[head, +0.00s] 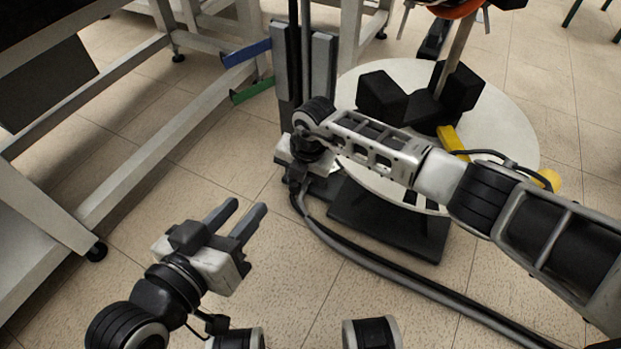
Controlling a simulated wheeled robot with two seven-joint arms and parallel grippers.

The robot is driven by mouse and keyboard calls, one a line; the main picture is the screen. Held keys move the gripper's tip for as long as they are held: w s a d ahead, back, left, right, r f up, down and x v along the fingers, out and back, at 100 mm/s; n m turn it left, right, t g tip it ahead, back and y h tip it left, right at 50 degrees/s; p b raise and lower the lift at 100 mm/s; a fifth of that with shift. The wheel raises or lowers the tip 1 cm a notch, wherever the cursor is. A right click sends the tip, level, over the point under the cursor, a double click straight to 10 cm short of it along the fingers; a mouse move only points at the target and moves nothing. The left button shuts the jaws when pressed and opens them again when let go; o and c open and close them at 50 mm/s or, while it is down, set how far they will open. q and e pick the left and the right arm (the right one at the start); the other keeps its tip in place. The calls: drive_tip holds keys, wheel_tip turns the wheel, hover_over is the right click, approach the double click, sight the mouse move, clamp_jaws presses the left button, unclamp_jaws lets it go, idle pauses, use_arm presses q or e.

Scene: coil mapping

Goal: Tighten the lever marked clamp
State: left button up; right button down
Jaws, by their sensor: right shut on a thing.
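A blue lever (247,52) and a green lever (251,90) stick out to the left from a grey upright post (318,68). A yellow lever-like part (452,142) shows by the round white table, partly behind my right arm. I can read no clamp marking on any of them. My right gripper (298,172) is low in front of the post, below the green lever. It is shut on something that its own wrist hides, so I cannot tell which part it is. My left gripper (238,213) is open and empty above the floor at lower left.
The round white table (510,130) bears black blocks (382,97) and an upright rod. A dark base plate (390,222) lies under it. A grey frame (125,130) stands at left. A dark cable (400,272) runs to the lower right. Floor between my grippers is clear.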

drive_tip(key=shift+s+a+f, duration=0.1)
drive_tip(key=shift+s+a, duration=0.25)
drive_tip(key=shift+a, duration=0.05)
drive_tip(key=c, duration=1.4)
unclamp_jaws()
drive_tip(key=shift+o, duration=0.2)
drive_tip(key=shift+w+d, duration=0.1)
drive_tip(key=shift+w, duration=0.05)
